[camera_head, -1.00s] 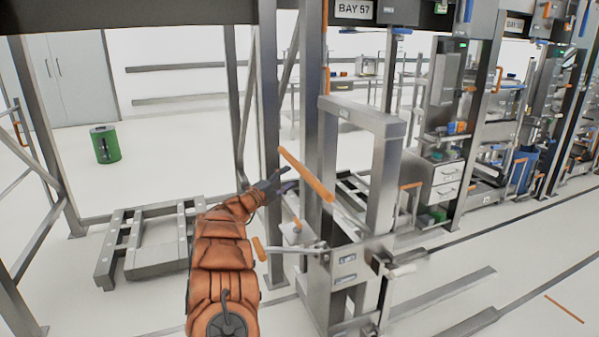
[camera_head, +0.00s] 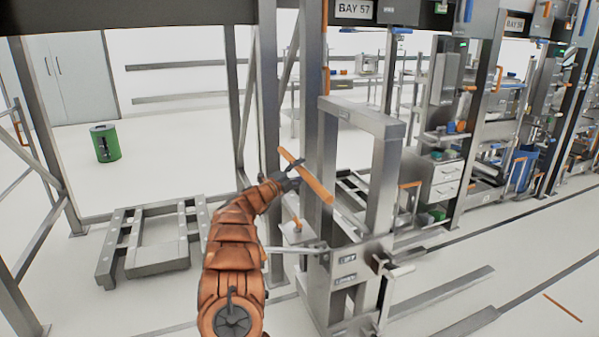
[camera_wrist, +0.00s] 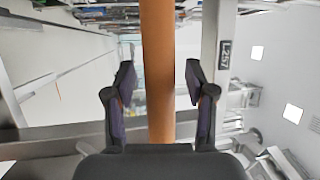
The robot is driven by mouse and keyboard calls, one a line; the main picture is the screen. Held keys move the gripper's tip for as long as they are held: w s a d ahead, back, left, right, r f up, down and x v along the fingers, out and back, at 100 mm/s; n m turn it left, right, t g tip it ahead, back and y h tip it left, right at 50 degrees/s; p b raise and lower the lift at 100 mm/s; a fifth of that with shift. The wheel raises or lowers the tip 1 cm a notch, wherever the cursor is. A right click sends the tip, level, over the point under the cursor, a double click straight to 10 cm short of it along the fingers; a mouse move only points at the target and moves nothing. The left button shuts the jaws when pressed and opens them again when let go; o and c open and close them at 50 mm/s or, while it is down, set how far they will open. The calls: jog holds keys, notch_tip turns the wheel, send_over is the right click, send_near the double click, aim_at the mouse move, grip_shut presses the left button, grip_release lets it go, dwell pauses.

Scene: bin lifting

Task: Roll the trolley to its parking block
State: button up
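The trolley (camera_head: 333,270) is a tall grey metal lifting frame with an orange handle bar (camera_head: 318,188) sticking out toward the left. My gripper (camera_head: 291,172) is at the middle of this bar. In the wrist view the orange bar (camera_wrist: 159,45) runs between the two dark fingers of my gripper (camera_wrist: 159,78). The fingers are spread, with a gap visible on each side of the bar. A low grey frame (camera_head: 113,245) lies on the floor at the left; I cannot tell whether it is the parking block.
Steel posts (camera_head: 269,120) stand close behind my arm. A crank with a pale grip (camera_head: 398,271) juts from the trolley's right side. A green bin (camera_head: 105,143) stands at the back left. Floor rails (camera_head: 440,293) lie at the right. Open floor shows around the bin.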

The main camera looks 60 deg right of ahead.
grip_shut()
dwell(0.3)
